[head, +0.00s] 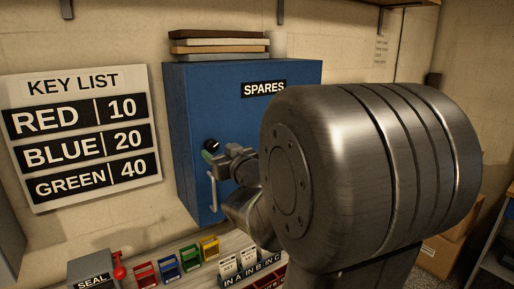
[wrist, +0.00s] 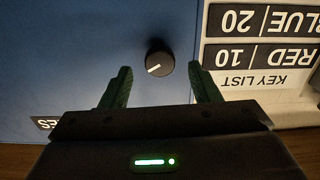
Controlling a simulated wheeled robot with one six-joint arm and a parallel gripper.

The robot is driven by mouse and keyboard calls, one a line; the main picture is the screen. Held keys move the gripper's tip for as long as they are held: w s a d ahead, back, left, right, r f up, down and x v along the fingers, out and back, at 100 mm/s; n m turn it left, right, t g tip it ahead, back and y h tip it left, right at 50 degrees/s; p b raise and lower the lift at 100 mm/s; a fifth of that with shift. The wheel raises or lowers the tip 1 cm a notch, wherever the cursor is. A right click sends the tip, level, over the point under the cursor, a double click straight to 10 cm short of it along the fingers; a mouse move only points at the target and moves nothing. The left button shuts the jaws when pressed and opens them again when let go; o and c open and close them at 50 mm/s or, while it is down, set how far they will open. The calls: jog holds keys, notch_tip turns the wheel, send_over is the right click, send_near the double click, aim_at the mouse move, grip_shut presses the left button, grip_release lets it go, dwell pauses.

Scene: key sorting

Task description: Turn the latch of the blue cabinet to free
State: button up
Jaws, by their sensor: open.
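The blue cabinet (head: 215,100) hangs on the wall and bears a SPARES label. Its door also fills the left of the wrist view (wrist: 70,45), which is upside down. The latch, a round black knob (wrist: 158,57) with a white pointer mark, sits on the door; the mark points to the lower left in the wrist view. In the head view the knob (head: 211,145) is partly hidden by my gripper. My gripper (wrist: 160,68) is open, its green fingers on either side of and just below the knob in the wrist view.
A pale door handle (head: 212,192) is below the latch. A key list board (head: 85,135) hangs left of the cabinet. The bench below holds a SEAL box (head: 93,270) with a red lever, red, blue and yellow trays, and labelled holders (head: 250,262). My arm hides the right side.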

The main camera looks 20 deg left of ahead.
aim_at(212, 146)
jog(key=shift+x, duration=1.4)
jog(key=c, duration=1)
jog(key=shift+m+p, duration=1.1)
jog(key=shift+m, duration=1.8)
jog(key=o, duration=1)
